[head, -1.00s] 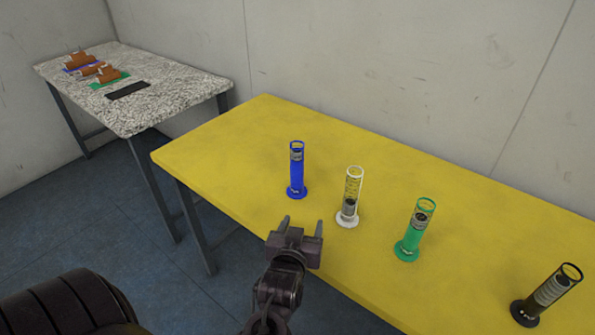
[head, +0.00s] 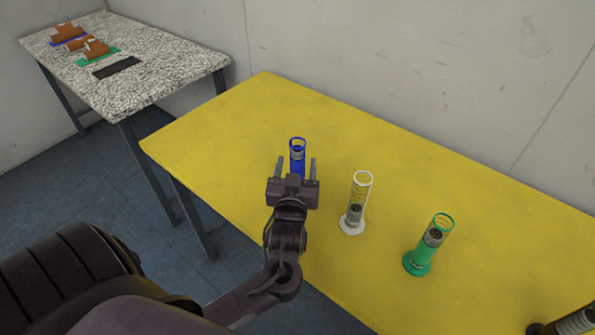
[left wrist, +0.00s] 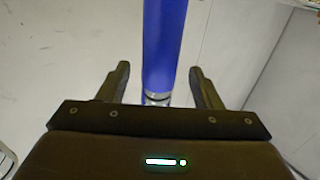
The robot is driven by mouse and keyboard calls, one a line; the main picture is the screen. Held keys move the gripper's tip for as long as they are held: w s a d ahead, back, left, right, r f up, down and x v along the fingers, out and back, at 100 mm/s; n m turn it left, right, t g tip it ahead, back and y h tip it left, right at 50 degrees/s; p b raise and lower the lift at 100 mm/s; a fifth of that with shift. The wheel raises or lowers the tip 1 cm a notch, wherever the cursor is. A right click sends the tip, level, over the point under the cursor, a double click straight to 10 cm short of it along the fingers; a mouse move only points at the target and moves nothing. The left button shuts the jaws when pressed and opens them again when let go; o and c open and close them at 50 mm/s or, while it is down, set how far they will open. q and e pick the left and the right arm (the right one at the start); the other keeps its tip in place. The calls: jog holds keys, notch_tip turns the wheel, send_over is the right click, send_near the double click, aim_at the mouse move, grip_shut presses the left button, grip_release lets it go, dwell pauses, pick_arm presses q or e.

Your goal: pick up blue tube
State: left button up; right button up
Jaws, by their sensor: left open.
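The blue tube (head: 297,157) stands upright on the yellow table (head: 215,125), toward its left part. In the head view its lower part is hidden behind my left gripper (head: 296,168). The gripper is open, with its two fingers pointing at the tube, one to each side of it in the picture. In the left wrist view the blue tube (left wrist: 163,45) shows between the two open fingers (left wrist: 160,82). I see no contact between the fingers and the tube. My right gripper is in neither view.
A clear white-rimmed tube (head: 356,205) stands just right of my left gripper. A green tube (head: 426,245) and a black tube (head: 572,322) stand farther right. A speckled side table (head: 150,85) holds brown blocks on coloured mats. The table behind the blue tube is clear.

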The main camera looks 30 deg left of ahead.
pick_arm(q)
jog(key=x, duration=0.3)
jog(key=shift+w+r+p, duration=0.25)
jog(key=shift+w+p, duration=0.05)
jog(key=shift+p, duration=0.05)
jog(key=shift+w+a, duration=0.15)
jog(key=c, duration=0.4)
grip_shut()
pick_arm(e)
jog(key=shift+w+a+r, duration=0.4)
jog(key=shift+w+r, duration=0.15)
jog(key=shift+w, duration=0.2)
